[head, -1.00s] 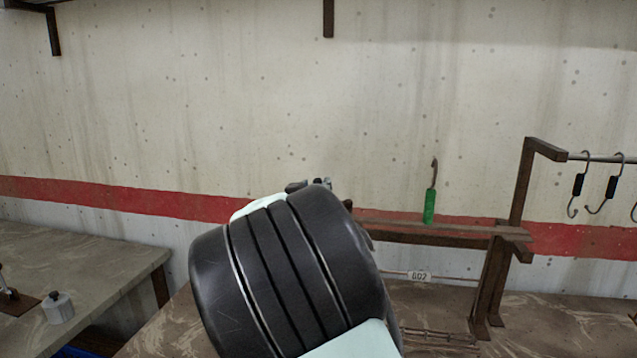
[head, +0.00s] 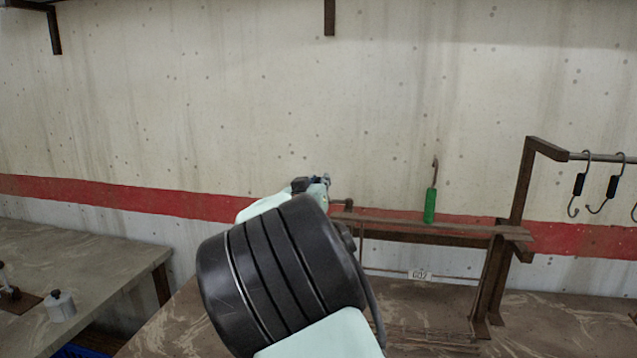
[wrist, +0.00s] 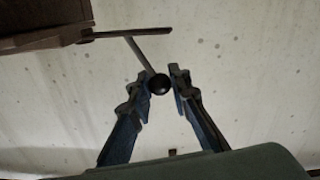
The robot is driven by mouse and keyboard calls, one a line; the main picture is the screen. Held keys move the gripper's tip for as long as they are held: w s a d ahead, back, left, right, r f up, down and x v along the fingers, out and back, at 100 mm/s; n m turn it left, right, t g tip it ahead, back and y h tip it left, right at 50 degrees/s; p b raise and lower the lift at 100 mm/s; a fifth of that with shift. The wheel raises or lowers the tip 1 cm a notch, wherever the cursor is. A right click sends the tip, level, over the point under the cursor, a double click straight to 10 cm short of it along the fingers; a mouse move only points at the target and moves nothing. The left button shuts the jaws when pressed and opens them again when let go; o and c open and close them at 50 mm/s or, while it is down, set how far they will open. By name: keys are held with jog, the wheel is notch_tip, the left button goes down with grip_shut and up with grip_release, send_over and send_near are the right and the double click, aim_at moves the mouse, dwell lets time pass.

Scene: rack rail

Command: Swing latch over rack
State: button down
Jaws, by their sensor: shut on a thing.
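The latch shows in the wrist view as a thin grey lever (wrist: 138,52) ending in a round black knob (wrist: 159,84). It joins a thin bar that runs out from the brown rack (wrist: 45,25) at the upper left. My gripper (wrist: 160,79) is shut on the knob, with one blue-black finger on each side. In the head view my gripper (head: 316,184) is at the left end of the rack's brown rail (head: 430,228). My own arm hides most of the gripper there, and the knob cannot be made out.
A green-handled hook (head: 430,205) stands at the rail. Black-gripped hooks (head: 579,184) hang from a bar at the right. A label plate (head: 419,275) sits below the rail. A grey bench (head: 80,265) with a small white container (head: 59,306) is at the left.

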jog(key=shift+f+y+b, duration=0.2)
jog(key=shift+y+b, duration=0.1)
jog(key=shift+b, duration=0.55)
jog(key=shift+s+b, duration=0.15)
jog(key=shift+b, duration=0.5)
jog(key=n+y+b, duration=0.1)
jog(key=b, duration=0.1)
jog(key=y+b, duration=0.1)
jog(key=b, duration=0.2)
jog(key=shift+s+f+n+y, duration=0.1)
jog(key=shift+s+n+y, duration=0.2)
jog(key=shift+s+n, duration=0.1)
jog(key=y+b, duration=0.1)
jog(key=b, duration=0.2)
jog(key=shift+s+n+b, duration=0.25)
jog(key=shift+n+b, duration=0.05)
jog(key=shift+n, duration=0.1)
jog(key=shift+s+d+y+b, duration=0.15)
jog(key=shift+y+b, duration=0.25)
jog(key=shift+b, duration=0.55)
jog(key=shift+s+r+n, duration=0.1)
jog(key=shift+r+n, duration=0.1)
jog(key=shift+n, duration=0.1)
jog(key=c, duration=1.8)
grip_release()
jog(key=shift+s+r, duration=0.1)
